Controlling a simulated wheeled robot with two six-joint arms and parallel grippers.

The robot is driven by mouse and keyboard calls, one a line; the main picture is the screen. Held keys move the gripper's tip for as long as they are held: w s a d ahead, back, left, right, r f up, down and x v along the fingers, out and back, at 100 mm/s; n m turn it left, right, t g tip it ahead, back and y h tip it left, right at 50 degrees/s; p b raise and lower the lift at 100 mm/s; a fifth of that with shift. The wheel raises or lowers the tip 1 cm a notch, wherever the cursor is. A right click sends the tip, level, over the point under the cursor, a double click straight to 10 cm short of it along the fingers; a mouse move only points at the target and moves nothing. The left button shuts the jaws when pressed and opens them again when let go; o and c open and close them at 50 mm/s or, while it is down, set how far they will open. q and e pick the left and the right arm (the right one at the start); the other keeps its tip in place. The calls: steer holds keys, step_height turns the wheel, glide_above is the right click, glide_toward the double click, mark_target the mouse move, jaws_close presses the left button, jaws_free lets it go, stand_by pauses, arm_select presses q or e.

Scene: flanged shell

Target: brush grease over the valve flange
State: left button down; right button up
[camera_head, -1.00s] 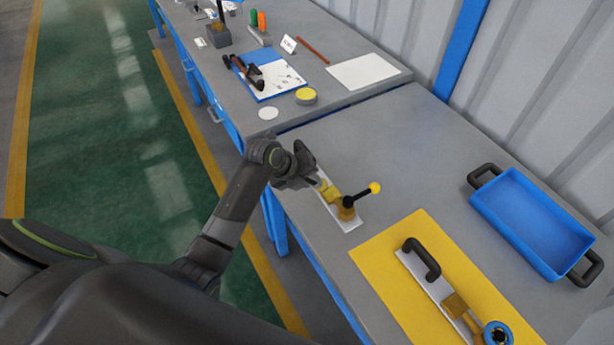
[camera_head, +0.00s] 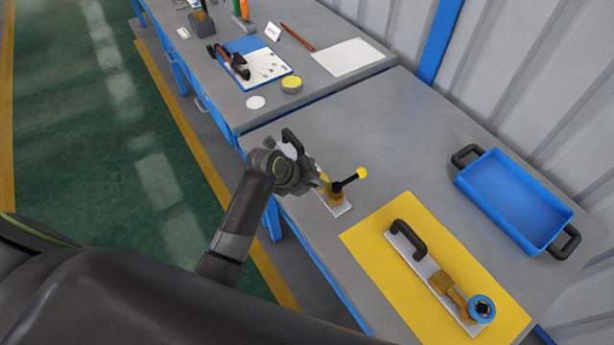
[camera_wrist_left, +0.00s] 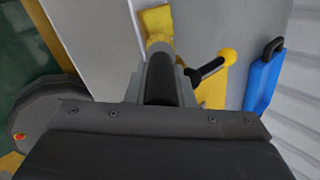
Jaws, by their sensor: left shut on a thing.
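My left gripper (camera_head: 308,184) is shut on a brush (camera_wrist_left: 160,80) with a dark handle, which points away from the wrist in the left wrist view. Its grey and tan end lies by the brass valve flange (camera_wrist_left: 157,20); I cannot tell whether they touch. The valve (camera_head: 336,196) sits on a white plate (camera_head: 341,209) on the near table, with a black lever and yellow knob (camera_head: 362,173). The plate's black handle (camera_head: 292,138) shows behind my gripper, which hides much of the plate and brush. My right gripper is not in view.
A second valve (camera_head: 455,296) with a blue round end lies on a yellow mat (camera_head: 375,250). A blue tray (camera_head: 515,200) stands at the right. The far table holds a yellow-topped tin (camera_head: 291,85) and a clipboard (camera_head: 262,68). The table between valve and tray is clear.

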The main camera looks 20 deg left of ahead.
arm_select(q)
steer(key=w+a+b, duration=0.1)
steer(key=w+a, duration=0.3)
steer(key=a, duration=0.1)
stand_by(0.7)
steer(key=shift+r, duration=0.1)
step_height(320, 180, up, 6)
steer(key=p, duration=0.5)
step_height(320, 180, up, 3)
steer(key=shift+f+p, duration=0.1)
steer(key=shift+p, duration=1.1)
